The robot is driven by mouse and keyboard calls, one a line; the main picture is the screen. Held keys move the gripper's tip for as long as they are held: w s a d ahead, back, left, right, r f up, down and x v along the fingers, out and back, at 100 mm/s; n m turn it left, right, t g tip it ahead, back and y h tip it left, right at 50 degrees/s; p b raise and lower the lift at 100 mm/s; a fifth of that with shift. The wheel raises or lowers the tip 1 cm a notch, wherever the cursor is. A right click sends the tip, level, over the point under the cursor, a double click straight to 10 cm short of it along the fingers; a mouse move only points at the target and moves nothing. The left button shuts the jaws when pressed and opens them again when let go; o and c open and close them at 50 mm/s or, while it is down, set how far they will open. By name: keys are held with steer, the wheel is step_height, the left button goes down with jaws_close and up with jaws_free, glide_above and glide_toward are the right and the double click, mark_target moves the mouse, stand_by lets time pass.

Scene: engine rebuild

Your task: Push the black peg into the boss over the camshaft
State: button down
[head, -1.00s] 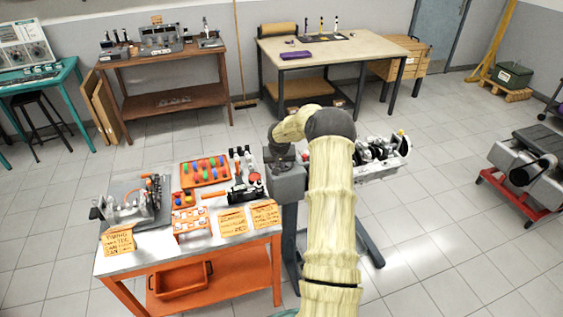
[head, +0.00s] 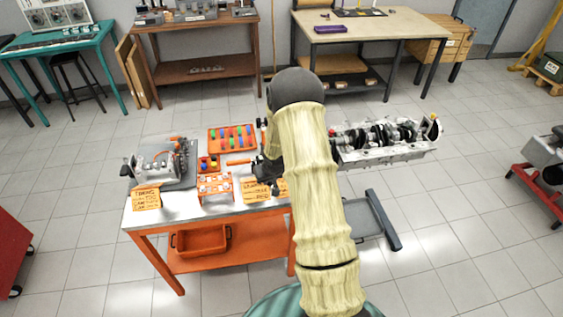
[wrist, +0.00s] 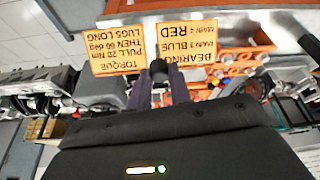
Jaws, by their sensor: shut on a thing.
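In the wrist view my gripper (wrist: 162,93) is shut on the black peg (wrist: 159,70), whose dark round end shows between the fingertips. The peg is in front of two orange note cards, apart from any hole that I can see. In the head view my arm hides the gripper and peg. A grey engine block (head: 385,150) with dark shafts sits on a stand right of the bench. A smaller grey engine assembly (head: 158,166) sits at the bench's left end. I cannot make out the boss or tell which part is the camshaft.
The orange bench (head: 185,212) holds an orange tray of coloured pieces (head: 232,139), an orange rack (head: 216,188) and note cards (head: 146,199). An orange bin (head: 201,240) is on its lower shelf. Open tiled floor lies right of the engine stand (head: 385,220).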

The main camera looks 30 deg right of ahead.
steer(key=s+a+f+n+b, duration=0.1)
steer(key=s+a+f+b, duration=0.3)
steer(key=f+b, duration=0.5)
steer(key=shift+s+a+f+y+b, duration=0.3)
steer(key=shift+s+a+f+b, duration=0.15)
steer(key=shift+s, duration=0.65)
